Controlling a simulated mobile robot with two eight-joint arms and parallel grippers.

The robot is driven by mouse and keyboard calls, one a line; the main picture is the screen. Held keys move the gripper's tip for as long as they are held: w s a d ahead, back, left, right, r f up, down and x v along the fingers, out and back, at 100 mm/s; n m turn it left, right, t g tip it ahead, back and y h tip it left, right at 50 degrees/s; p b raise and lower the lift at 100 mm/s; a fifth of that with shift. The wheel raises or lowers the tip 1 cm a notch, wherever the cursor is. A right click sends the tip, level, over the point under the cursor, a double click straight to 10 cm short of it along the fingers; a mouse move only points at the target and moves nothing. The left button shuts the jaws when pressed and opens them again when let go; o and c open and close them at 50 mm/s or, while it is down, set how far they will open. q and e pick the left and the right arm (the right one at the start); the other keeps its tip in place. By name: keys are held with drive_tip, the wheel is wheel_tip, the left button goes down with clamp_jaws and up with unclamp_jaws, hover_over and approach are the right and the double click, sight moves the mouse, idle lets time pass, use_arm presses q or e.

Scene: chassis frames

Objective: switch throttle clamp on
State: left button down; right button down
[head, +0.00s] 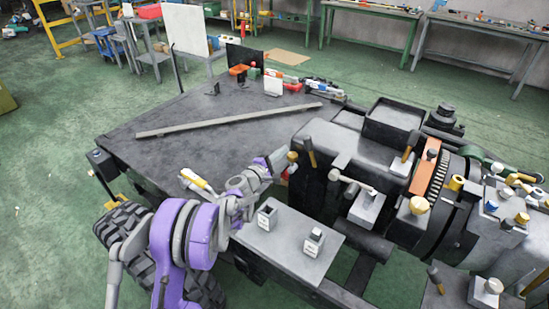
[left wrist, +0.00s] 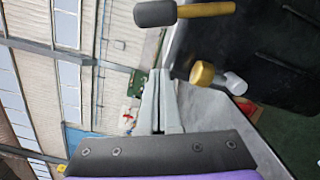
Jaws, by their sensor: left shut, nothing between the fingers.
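No part is readably marked as the throttle clamp, so I cannot tell which one it is. My left gripper (head: 278,162) is shut and empty beside the dark machine housing (head: 340,145). A gold knob (head: 293,156) and a dark-handled lever (head: 310,152) stand close to its tips. In the left wrist view my closed fingers (left wrist: 163,85) point up toward a lever with a black head and a wooden shaft (left wrist: 190,13). A gold knob (left wrist: 202,74) on a grey stem is right of the fingers. Contact cannot be told. My right gripper is out of view.
A grey plate (head: 285,255) with two small labelled blocks (head: 267,217) (head: 314,242) lies below my left wrist. A white T-handle (head: 352,181) and more levers crowd the right.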

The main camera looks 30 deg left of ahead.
sight(311, 152)
use_arm(q)
drive_tip(key=d, duration=0.1)
drive_tip(key=w+d+r, duration=0.1)
drive_tip(key=w+d, duration=0.1)
drive_tip(key=d, duration=0.1)
drive_tip(key=shift+w+d+r+p, duration=0.1)
drive_tip(key=shift+w+r+p, duration=0.1)
drive_tip(key=shift+r+p, duration=0.15)
